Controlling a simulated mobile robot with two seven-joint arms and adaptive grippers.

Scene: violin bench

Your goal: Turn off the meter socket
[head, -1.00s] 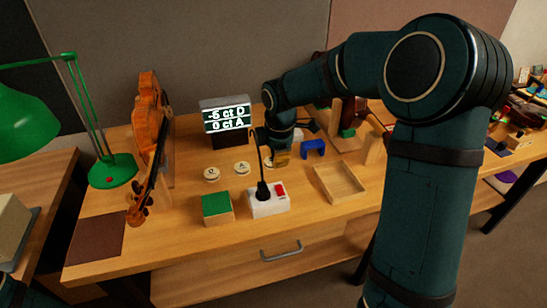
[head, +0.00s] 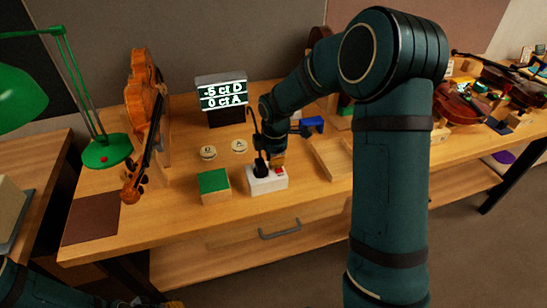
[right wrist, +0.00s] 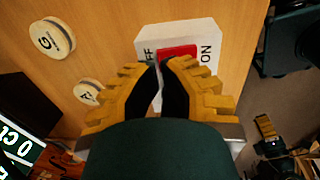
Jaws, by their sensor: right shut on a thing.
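The meter socket (head: 268,184) is a white block on the bench with a black plug (head: 261,168) and cord on its left part and a red switch (head: 280,171) on its right. In the right wrist view the red switch (right wrist: 177,52) lies between the letters FF and ON; its tilt is unclear. My right gripper (head: 279,160) is low at the socket's far side; its fingertips (right wrist: 164,72) converge beside the switch, closed on part of the socket as far as I can tell. The meter (head: 222,97) is lit. Only a sliver of my left gripper (head: 172,304) shows.
A green-topped block (head: 214,187) stands left of the socket, with two round labelled discs (head: 208,153) behind it. A violin (head: 147,110) stands at left. A wooden tray (head: 330,160) and a blue piece (head: 311,125) are at right. The front strip is clear.

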